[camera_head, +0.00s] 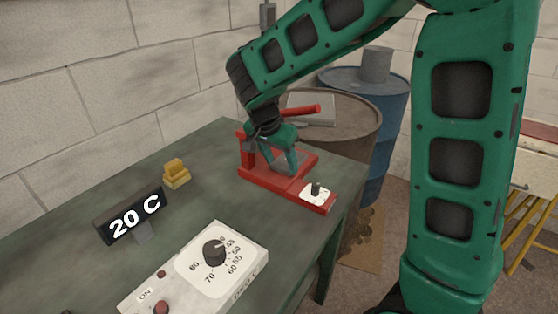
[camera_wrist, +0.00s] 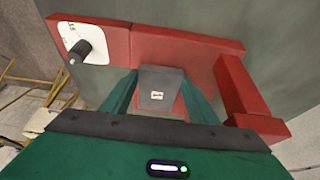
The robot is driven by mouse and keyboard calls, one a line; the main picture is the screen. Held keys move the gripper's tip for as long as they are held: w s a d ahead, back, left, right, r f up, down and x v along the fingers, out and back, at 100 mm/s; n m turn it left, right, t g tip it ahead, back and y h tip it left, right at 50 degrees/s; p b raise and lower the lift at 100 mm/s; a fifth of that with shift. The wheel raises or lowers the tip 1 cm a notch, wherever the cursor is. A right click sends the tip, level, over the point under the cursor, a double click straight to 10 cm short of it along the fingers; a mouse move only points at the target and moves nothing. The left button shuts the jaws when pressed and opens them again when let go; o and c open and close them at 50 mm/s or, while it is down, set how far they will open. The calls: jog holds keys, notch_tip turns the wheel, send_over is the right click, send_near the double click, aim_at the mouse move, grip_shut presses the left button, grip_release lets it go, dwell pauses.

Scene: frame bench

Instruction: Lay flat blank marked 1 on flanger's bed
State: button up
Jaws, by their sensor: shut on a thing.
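The flanger (camera_head: 265,181) is a red machine with a red handle, standing at the far right end of the green bench. My gripper (camera_head: 284,165) is over its bed, pointing down. In the wrist view my gripper (camera_wrist: 157,92) is shut on a small grey blank (camera_wrist: 161,82) with a white label, too small to read. The red flanger frame (camera_wrist: 160,45) lies behind the blank in that view. I cannot tell whether the blank touches the bed. In the head view the blank is mostly hidden by my fingers.
A white plate with a black knob (camera_head: 316,189) is on the flanger's near end. A yellow block (camera_head: 176,173), a "20 C" display (camera_head: 133,217) and a dial box (camera_head: 205,262) stand on the bench (camera_head: 75,245). Barrels (camera_head: 365,90) stand behind it.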

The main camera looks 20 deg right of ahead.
jog(key=shift+f, duration=0.25)
jog(key=o, duration=1.7)
jog(key=shift+o, duration=0.2)
jog(key=v, duration=1.1)
jog(key=s+d+f+n+g+y, duration=0.1)
jog(key=s+d, duration=0.5)
jog(key=d, duration=0.2)
jog(key=s+d+f+n+g, duration=0.1)
jog(key=s+d, duration=0.5)
jog(key=d, duration=0.3)
jog(key=s+d+f+n+y, duration=0.1)
jog(key=s+f, duration=0.1)
jog(key=s, duration=0.6)
jog(key=s+d+f+n+y, duration=0.1)
jog(key=s+d+f+y, duration=0.1)
jog(key=s, duration=0.6)
jog(key=shift+s+d+f+g, duration=0.3)
jog(key=shift+s+f+g, duration=0.1)
jog(key=shift+f, duration=0.3)
